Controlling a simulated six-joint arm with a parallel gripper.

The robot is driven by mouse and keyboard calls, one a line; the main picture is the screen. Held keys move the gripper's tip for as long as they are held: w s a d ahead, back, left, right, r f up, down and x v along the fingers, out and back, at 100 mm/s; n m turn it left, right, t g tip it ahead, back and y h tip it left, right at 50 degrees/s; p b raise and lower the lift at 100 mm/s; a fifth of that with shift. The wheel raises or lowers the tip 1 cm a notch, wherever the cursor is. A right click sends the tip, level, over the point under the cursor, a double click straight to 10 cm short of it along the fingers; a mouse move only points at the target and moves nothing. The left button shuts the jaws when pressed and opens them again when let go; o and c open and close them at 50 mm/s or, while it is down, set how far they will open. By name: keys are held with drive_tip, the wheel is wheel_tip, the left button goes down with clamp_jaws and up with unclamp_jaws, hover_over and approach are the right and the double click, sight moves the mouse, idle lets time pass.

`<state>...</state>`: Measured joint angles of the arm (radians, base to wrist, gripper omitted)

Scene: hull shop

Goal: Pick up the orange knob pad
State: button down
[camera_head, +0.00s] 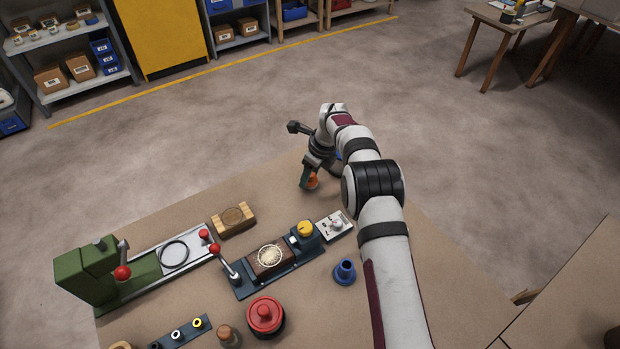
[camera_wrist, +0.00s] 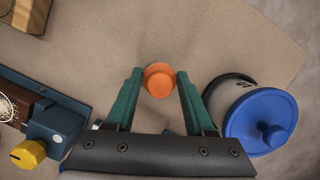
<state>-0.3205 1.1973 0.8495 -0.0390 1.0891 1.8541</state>
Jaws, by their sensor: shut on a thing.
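The orange knob pad (camera_wrist: 159,80) is a small round orange piece between the green fingertips of my gripper (camera_wrist: 157,88) in the wrist view. Both fingers touch its sides, and my gripper is shut on it. In the head view the orange knob pad (camera_head: 312,182) shows as a small orange patch beside the green finger of my gripper (camera_head: 307,180), near the far edge of the table. I cannot tell clearly whether it is off the tabletop.
A pot with a blue lid (camera_wrist: 262,122) stands close right of my gripper in the wrist view. A fixture with a yellow knob (camera_head: 305,229), a blue funnel-shaped piece (camera_head: 344,271) and a red-lidded round pot (camera_head: 265,316) stand nearer. Bare tabletop (camera_head: 262,192) lies left of my gripper.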

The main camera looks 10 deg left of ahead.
sight(313, 174)
drive_tip(key=v, duration=0.3)
drive_tip(key=shift+w+r, duration=0.15)
drive_tip(key=d+r, duration=0.2)
drive_tip(key=d, duration=0.1)
drive_tip(key=s+d+r, duration=0.1)
drive_tip(key=d+r, duration=0.1)
drive_tip(key=d, duration=0.2)
drive_tip(key=d+r, duration=0.2)
drive_tip(key=d, duration=0.1)
drive_tip(key=shift+s+d+r, duration=0.2)
drive_tip(key=shift+s+d, duration=0.15)
drive_tip(key=shift+d, duration=0.05)
